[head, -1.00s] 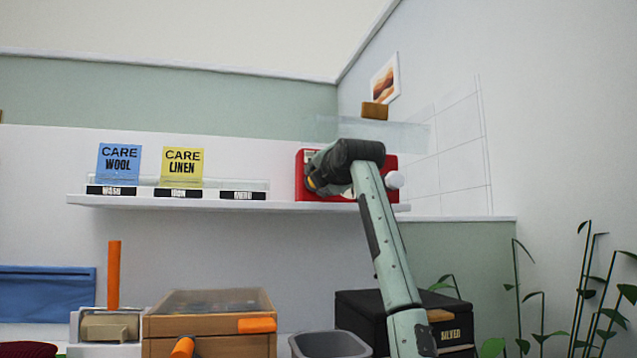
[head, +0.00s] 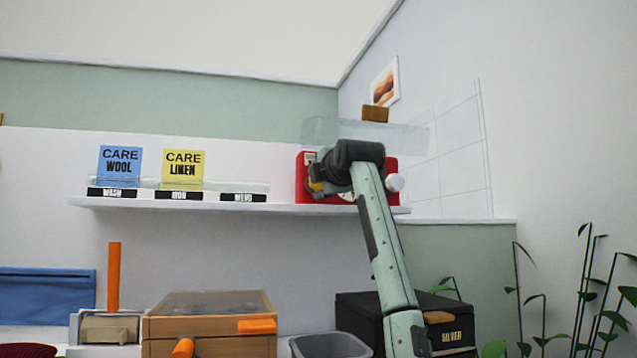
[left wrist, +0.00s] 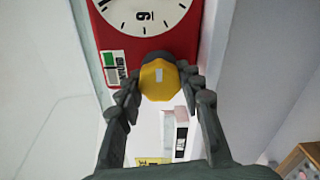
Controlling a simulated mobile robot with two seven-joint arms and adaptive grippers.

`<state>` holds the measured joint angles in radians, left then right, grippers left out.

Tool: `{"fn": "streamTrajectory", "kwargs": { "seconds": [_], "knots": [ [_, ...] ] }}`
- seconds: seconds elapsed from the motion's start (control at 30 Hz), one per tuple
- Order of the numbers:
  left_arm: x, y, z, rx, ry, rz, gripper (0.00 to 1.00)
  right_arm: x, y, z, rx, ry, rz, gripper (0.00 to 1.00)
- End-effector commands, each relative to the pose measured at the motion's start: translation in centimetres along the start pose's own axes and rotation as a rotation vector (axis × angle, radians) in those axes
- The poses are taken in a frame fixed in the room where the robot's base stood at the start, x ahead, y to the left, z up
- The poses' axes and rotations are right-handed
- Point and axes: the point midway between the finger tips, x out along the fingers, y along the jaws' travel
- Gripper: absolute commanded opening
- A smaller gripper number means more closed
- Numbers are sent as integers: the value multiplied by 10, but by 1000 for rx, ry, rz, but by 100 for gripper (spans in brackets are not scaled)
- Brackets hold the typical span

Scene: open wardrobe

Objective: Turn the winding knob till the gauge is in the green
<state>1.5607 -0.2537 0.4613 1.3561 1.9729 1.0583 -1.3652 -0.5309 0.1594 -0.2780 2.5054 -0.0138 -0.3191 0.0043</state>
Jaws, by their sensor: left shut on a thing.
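The red clock box (head: 391,166) stands on the wall shelf, mostly behind my left arm in the head view. In the left wrist view its red front (left wrist: 172,40) shows part of a white dial (left wrist: 143,12). The small gauge (left wrist: 113,68) beside the dial has a green part and a white part; I cannot make out its pointer. The yellow winding knob (left wrist: 159,80) sits on a dark stem between the fingers of my left gripper (left wrist: 160,88), which is shut on it. In the head view the left gripper (head: 315,186) is at the box's left end. My right gripper is out of view.
A clear cover (head: 410,137) with a brown block (head: 375,113) is above the box. Blue (head: 119,165) and yellow (head: 183,169) care cards stand on the shelf (head: 200,205). Below are a wooden case (head: 210,345), a grey bin (head: 330,345) and a black box (head: 360,310).

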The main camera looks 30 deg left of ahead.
Motion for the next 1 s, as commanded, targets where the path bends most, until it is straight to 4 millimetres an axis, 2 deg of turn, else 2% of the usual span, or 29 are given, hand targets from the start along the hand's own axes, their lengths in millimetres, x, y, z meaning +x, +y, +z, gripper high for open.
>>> {"fn": "streamTrajectory", "kwargs": {
  "seconds": [0.17,0.2,0.33,0.63,0.73,0.87,1.0],
  "knots": [
    [1,-3,-1,0,3,-7,7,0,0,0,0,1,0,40],
    [1,-3,-1,0,3,-6,41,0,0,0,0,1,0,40],
    [0,-2,-1,-1,2,-4,57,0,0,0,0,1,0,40],
    [0,-1,0,-1,1,-2,58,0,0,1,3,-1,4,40],
    [-6,0,1,-2,-1,0,58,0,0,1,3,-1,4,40],
    [-26,0,1,-3,-2,-1,58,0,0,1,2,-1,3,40],
    [-56,-1,1,-3,-3,-1,58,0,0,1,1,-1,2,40]
  ]
}}
